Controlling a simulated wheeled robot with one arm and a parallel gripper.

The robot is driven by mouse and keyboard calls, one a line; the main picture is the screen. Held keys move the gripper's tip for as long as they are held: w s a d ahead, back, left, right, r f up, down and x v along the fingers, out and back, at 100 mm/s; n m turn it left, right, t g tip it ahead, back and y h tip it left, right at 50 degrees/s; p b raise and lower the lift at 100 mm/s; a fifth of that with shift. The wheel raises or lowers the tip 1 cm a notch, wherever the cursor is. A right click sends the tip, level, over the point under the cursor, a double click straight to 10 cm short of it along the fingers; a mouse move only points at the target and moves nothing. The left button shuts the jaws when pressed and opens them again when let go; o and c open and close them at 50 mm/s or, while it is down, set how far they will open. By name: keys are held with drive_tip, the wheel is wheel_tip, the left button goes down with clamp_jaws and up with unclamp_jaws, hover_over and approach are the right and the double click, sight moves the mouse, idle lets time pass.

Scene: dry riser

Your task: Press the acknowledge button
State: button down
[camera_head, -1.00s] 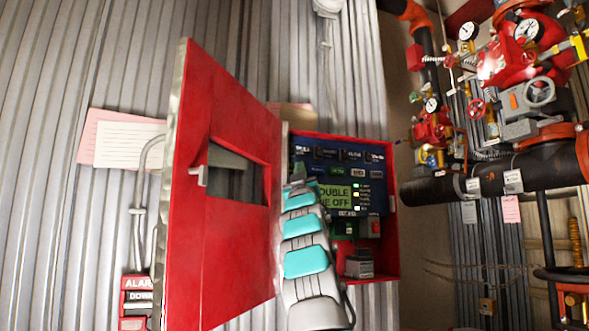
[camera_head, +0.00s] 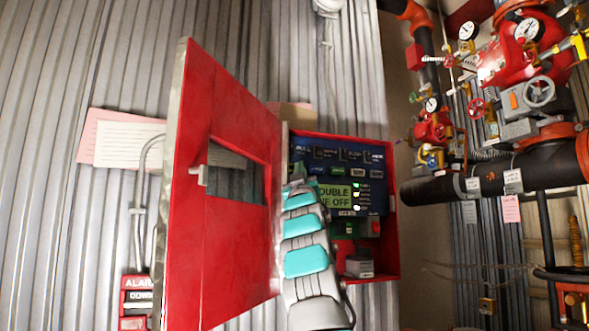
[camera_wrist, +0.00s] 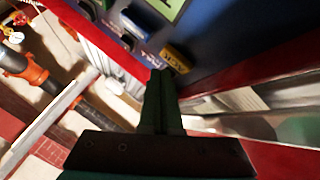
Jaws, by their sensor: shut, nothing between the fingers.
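The open red panel box (camera_head: 392,245) is on the corrugated wall, with a blue control face (camera_head: 375,203) and a lit green display (camera_head: 335,196). My gripper (camera_head: 299,172) is at the left side of this face, partly hidden by my arm. In the wrist view my gripper (camera_wrist: 160,74) is shut and empty. Its tips are just beside a yellow-marked button (camera_wrist: 175,58), whose lettering seems to read ACK. I cannot tell whether they touch it. A pale-marked button (camera_wrist: 133,27) lies to its upper left.
The red cabinet door (camera_head: 235,240) stands open to the left of my arm. A grey block (camera_head: 359,266) sits low in the box. Red valves and gauges (camera_head: 520,60) and a dark pipe (camera_head: 470,182) are at the right.

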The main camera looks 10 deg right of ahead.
drive_tip(key=shift+w+r, duration=0.1)
drive_tip(key=shift+w, duration=0.1)
idle(0.5)
drive_tip(key=shift+w+a+p, duration=0.1)
drive_tip(key=shift+w+p, duration=0.1)
drive_tip(key=shift+p, duration=0.3)
drive_tip(key=shift+w+p, duration=0.55)
drive_tip(key=shift+p, duration=0.1)
idle(0.6)
drive_tip(key=shift+s, duration=0.15)
drive_tip(key=shift+s+b, duration=0.75)
drive_tip(key=shift+b, duration=0.35)
drive_tip(key=shift+s, duration=0.1)
